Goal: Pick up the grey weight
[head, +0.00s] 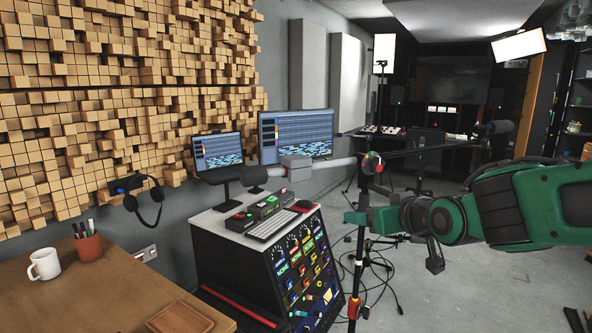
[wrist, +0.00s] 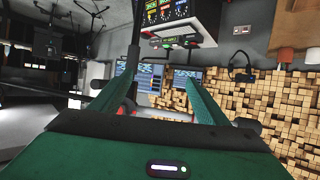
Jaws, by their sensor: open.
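The tube runs right to a clamp on a dark upright stand. My gripper (head: 356,216) is right of and lower in the picture than the block, close to the stand's pole, and does not touch the block. In the wrist view my gripper (wrist: 160,75) has its green fingers spread apart. A pale and red part shows low between them; I cannot tell whether it is the weight.
The stand's pole (head: 357,265) rises just by my gripper. A console (head: 265,238) with keyboard and two screens stands left. A wooden table (head: 120,290) with a white mug (head: 45,264) is at front left. Cables lie on the floor. Open floor (head: 450,290) lies right.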

